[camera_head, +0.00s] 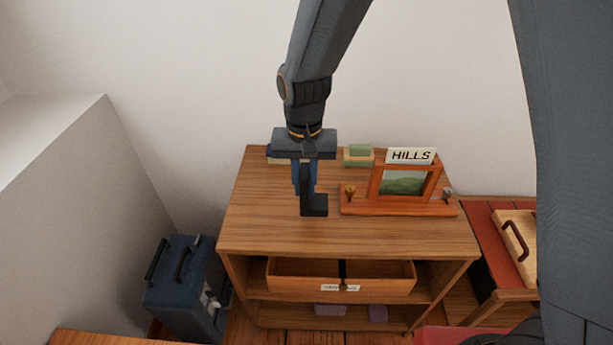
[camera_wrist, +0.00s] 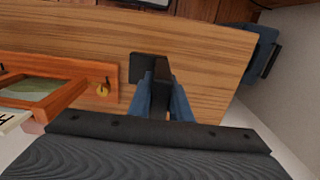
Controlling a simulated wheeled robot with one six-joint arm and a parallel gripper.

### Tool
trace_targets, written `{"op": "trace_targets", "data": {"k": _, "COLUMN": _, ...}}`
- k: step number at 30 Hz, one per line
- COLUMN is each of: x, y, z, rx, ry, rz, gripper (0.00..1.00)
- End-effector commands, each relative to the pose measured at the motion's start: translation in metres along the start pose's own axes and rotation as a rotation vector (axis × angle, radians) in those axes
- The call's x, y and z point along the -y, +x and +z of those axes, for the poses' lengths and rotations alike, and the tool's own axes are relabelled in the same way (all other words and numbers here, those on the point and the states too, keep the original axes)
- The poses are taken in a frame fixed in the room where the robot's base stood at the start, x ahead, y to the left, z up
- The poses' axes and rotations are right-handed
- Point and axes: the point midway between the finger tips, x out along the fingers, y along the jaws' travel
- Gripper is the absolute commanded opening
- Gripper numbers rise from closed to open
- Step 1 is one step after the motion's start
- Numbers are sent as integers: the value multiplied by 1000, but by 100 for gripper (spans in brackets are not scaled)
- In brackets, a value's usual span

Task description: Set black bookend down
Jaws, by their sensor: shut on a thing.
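The black bookend (camera_head: 315,205) is an L-shaped piece, upright, with its foot pointing right in the head view. My gripper (camera_head: 304,182) points down and is shut on the bookend's upright plate, with blue fingers on either side. In the wrist view the bookend (camera_wrist: 148,68) shows between the fingers of my gripper (camera_wrist: 162,98), its foot over the wooden top. The bookend is at or just above the shelf top (camera_head: 260,230); I cannot tell whether it touches. Part of its upright is hidden by the fingers.
A wooden frame stand (camera_head: 400,208) with a "HILLS" sign (camera_head: 410,156) stands close to the bookend's right. A drawer box (camera_head: 340,277) sits below. A dark blue case (camera_head: 185,280) stands left. The front left of the top is clear.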

Motion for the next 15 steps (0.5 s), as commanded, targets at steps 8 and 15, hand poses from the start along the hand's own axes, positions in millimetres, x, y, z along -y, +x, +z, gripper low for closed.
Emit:
{"op": "trace_targets", "data": {"k": 8, "x": 1, "y": 23, "z": 1, "rx": 2, "ry": -3, "rz": 1, "gripper": 0}}
{"op": "trace_targets", "data": {"k": 15, "x": 2, "y": 41, "z": 0, "rx": -2, "ry": -3, "rz": -1, "gripper": 0}}
